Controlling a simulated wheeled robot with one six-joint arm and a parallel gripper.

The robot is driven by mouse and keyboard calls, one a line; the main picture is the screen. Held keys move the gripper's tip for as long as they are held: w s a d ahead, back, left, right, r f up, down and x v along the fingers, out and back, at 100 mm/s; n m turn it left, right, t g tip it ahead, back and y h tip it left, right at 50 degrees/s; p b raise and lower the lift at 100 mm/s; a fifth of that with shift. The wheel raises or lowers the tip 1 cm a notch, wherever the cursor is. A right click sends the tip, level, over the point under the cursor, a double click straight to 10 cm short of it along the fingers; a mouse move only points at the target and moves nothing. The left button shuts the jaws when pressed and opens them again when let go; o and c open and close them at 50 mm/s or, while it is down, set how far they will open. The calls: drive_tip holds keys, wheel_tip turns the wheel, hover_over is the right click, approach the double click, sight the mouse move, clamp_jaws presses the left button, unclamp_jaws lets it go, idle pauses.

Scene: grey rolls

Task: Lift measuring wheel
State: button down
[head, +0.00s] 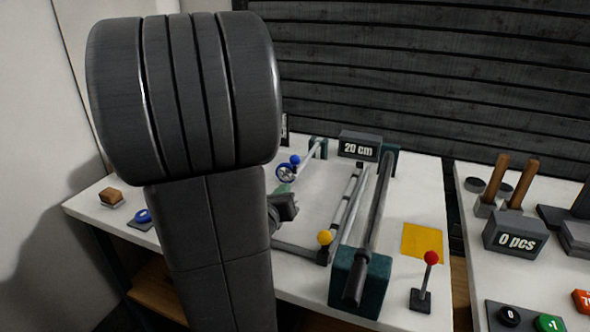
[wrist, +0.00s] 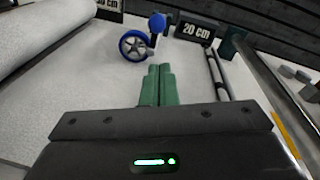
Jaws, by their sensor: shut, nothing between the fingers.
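The measuring wheel (head: 287,172) is a small blue-rimmed spoked wheel with a blue ball knob (head: 295,159) beside its top. It stands on the pale work surface near the end of a light rod. It also shows in the wrist view (wrist: 134,47), upright, with its knob (wrist: 157,22) to the upper right. My gripper (wrist: 159,68) has green fingers pressed together, with nothing between them. The fingertips point towards the wheel and look apart from it, short of it and slightly right.
A "20 cm" display (head: 360,145) stands behind. A large pale roll (wrist: 45,38) lies left in the wrist view.

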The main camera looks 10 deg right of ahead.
sight(294, 173)
idle(0.3)
drive_tip(key=x, duration=1)
drive_tip(key=shift+p, duration=0.4)
drive_tip(key=shift+r, duration=0.1)
